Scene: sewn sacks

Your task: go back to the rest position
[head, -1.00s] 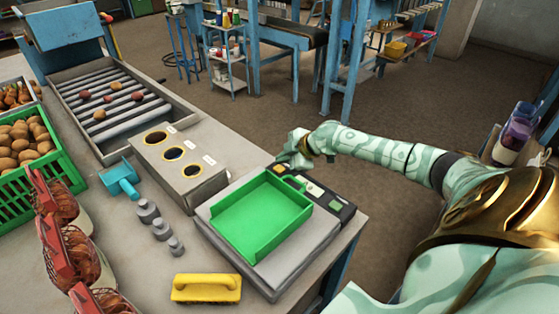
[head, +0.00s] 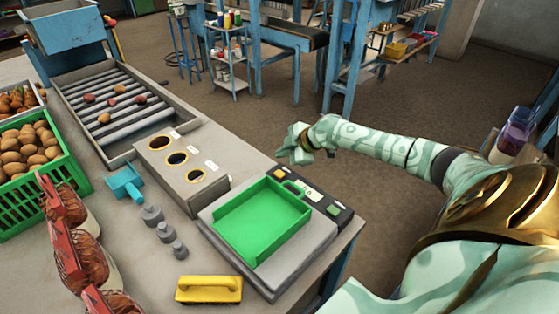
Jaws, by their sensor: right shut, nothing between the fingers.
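My right gripper (head: 293,150) is shut and empty. It hangs in the air just past the far right corner of the scale (head: 262,276), in front of the brown floor, apart from the scale's button panel. The green tray (head: 262,220) sits on the scale. My right arm runs in from the right edge of the head view. My left gripper is not in view.
A grey box with three round holes (head: 181,172) stands left of the scale. A green crate of potatoes (head: 38,195) is at left.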

